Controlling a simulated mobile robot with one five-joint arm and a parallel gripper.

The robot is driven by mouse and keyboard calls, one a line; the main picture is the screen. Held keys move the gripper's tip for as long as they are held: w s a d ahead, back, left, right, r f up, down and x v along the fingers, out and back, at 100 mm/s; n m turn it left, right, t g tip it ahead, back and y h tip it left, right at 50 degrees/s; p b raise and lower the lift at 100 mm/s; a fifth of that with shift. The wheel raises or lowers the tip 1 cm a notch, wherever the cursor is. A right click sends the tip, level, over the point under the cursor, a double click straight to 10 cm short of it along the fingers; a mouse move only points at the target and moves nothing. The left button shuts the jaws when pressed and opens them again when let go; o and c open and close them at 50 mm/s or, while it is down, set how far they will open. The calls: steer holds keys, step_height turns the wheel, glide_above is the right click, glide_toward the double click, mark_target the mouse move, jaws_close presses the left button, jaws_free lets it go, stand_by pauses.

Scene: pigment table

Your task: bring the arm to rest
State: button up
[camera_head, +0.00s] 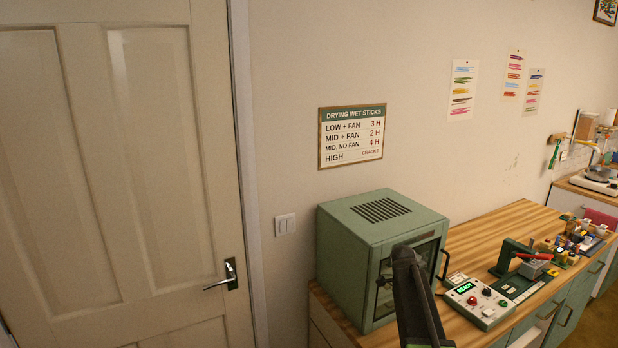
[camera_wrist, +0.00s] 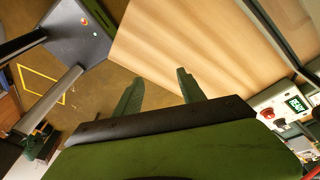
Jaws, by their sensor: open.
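My gripper (camera_wrist: 158,92) shows in the wrist view with its two green fingers spread apart. It is open, and nothing is between the fingers. A pale wooden surface and the brown floor show beyond the fingertips. In the head view my dark arm (camera_head: 415,300) rises from the bottom edge in front of the green drying oven (camera_head: 345,265). The gripper itself cannot be made out there.
A control box (camera_head: 480,302) with a lit READY display stands on the wooden counter (camera_head: 490,235), right of the oven; it also shows in the wrist view (camera_wrist: 285,105). A green press (camera_head: 515,258) and small colored items stand farther right. A closed door (camera_head: 120,170) is at left.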

steer(key=s+a+f+n+t+y, duration=0.2)
steer(key=s+a+n, duration=1.3)
steer(key=n, duration=0.6)
steer(key=shift+s+a+b, duration=0.2)
steer(key=shift+a+b, duration=0.1)
steer(key=shift+b, duration=0.05)
